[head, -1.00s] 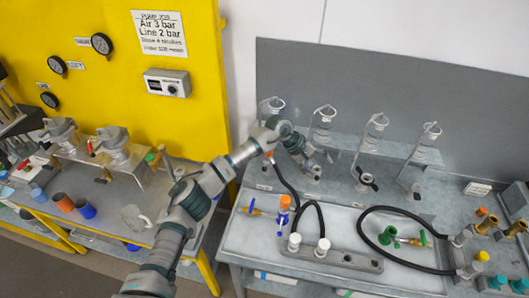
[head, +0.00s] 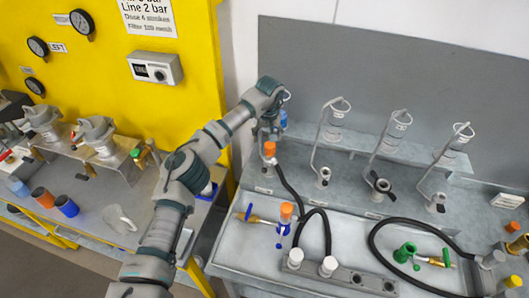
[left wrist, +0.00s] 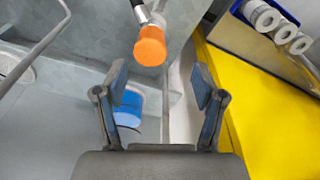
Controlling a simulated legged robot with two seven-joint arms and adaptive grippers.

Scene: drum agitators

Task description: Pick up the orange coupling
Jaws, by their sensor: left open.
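An orange coupling (head: 269,149) sits at the upper end of a black hose at the back left of the grey bench. In the left wrist view the orange coupling (left wrist: 150,47) hangs on a metal hose fitting, ahead of the fingers and slightly left of centre. My left gripper (left wrist: 160,82) is open, with nothing between its fingers. In the head view my left gripper (head: 268,130) is just above the coupling, partly hidden by its own wrist. A second orange piece (head: 286,211) stands on a blue-handled valve nearer the front. My right gripper is not in view.
A blue container (left wrist: 128,104) shows behind the left finger. The yellow panel (left wrist: 265,110) is close on the right in the wrist view. Wire stands (head: 323,150) line the back of the bench. A white-capped manifold (head: 330,268) lies in front.

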